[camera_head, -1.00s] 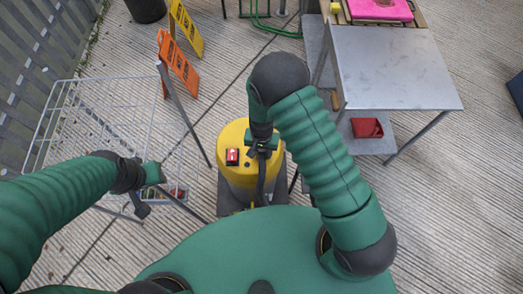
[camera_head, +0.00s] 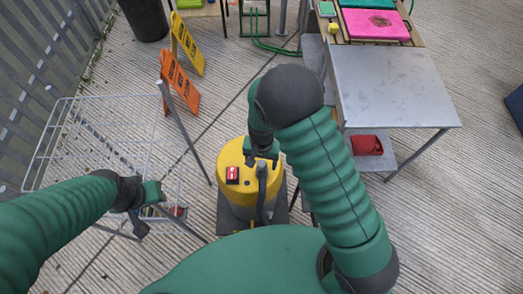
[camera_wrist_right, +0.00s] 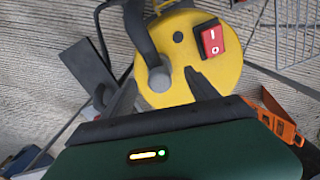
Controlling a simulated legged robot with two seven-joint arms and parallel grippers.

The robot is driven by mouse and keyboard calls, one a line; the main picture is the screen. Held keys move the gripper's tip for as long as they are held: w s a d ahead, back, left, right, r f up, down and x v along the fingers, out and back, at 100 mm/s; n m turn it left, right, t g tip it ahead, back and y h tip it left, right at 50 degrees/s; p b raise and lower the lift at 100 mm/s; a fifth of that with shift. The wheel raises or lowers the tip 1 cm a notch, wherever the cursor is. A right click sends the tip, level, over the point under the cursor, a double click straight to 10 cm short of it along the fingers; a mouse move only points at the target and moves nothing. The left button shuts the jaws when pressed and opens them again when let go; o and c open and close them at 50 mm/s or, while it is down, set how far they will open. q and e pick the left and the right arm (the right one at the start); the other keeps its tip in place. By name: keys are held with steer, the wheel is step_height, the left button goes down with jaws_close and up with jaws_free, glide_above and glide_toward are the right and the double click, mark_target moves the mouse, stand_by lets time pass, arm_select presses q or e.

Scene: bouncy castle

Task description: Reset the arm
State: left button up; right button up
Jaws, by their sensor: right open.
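My right arm reaches forward and bends down at a dark elbow. My right gripper (camera_head: 262,156) is open and empty above the yellow machine (camera_head: 236,188) with its red switch (camera_head: 232,174). In the right wrist view the two dark fingers of the right gripper (camera_wrist_right: 163,92) stand apart in front of the yellow top (camera_wrist_right: 200,66), near a grey hose end (camera_wrist_right: 159,79). The red switch also shows there (camera_wrist_right: 211,39). My left arm comes in from the left and its gripper (camera_head: 146,208) is over the wire cart; its fingers are too unclear to tell open from shut.
A wire cart (camera_head: 62,130) stands at left, with orange (camera_head: 180,84) and yellow (camera_head: 187,46) signs behind it. A metal table (camera_head: 390,85) stands at right, with a red item (camera_head: 366,145) on its lower shelf. Paved floor at right (camera_head: 450,210) is clear.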

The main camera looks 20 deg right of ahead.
step_height(320, 180, up, 10)
arm_select(q)
steer(key=shift+a+r, duration=0.15)
arm_select(e)
steer(key=s+d+r+n+t, duration=0.2)
steer(key=s+d+r+n, duration=0.3)
steer(key=s, duration=0.4)
steer(key=shift+d+r+t, duration=0.3)
steer(key=shift+d+r, duration=0.5)
steer(key=shift+d, duration=0.05)
arm_select(q)
steer(key=shift+s+r, duration=0.1)
steer(key=shift+s, duration=0.1)
arm_select(e)
steer(key=shift+s, duration=0.25)
arm_select(q)
steer(key=shift+d, duration=0.2)
arm_select(e)
steer(key=shift+d, duration=0.2)
